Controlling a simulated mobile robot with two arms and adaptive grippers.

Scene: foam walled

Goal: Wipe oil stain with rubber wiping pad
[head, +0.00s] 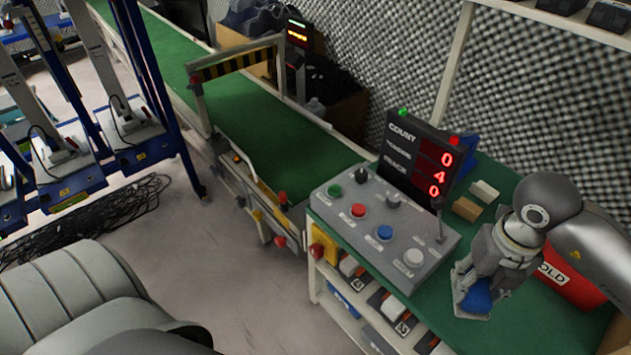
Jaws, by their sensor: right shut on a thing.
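My right gripper (478,292) reaches in from the right edge and points down over the green tabletop (535,322), to the right of the button panel. It is shut on a blue pad (479,299), which looks like the rubber wiping pad and shows between and under the fingers. I cannot tell whether the pad touches the tabletop. No oil stain can be made out; the gripper and arm hide part of the surface. My left gripper is not in view.
A grey button panel (400,215) and a count display (415,160) stand left of the gripper. Brown (467,209) and pale (485,191) blocks lie behind it. A red bin (572,283) is close on the right. A green conveyor (260,110) runs to the back.

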